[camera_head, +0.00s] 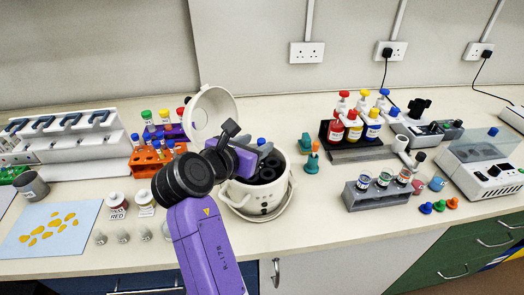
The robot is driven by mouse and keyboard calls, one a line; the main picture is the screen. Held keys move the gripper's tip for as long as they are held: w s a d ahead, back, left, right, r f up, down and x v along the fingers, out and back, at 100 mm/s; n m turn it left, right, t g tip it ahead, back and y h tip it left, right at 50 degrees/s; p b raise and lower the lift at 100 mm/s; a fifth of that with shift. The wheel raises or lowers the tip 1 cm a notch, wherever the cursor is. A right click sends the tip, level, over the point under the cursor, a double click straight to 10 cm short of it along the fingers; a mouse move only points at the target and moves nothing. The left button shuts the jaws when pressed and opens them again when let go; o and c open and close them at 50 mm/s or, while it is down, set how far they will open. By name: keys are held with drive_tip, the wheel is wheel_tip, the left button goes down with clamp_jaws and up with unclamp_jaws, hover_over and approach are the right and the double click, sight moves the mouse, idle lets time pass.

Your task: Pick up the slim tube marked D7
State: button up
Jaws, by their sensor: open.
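No label reading D7 is legible in this view, so I cannot tell which tube is the slim tube marked D7. Capped tubes (148,117) with green, yellow and red tops stand in a rack at the back left, with an orange rack (145,165) in front. A blue cap (261,141) shows just beyond my gripper, at the open white round pot; whether it belongs to a tube is unclear. My gripper (246,150) is open above the pot's left side, with its fingertips mostly hidden by my own wrist.
The white pot (262,207) has a dark interior and its lid (214,108) stands raised behind my wrist. Red, yellow and blue bottles (354,130) stand right of centre. A grey block (378,196) holds several jars. The front bench (320,235) is clear.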

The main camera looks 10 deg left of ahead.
drive_tip(key=shift+x, duration=0.95)
clamp_jaws()
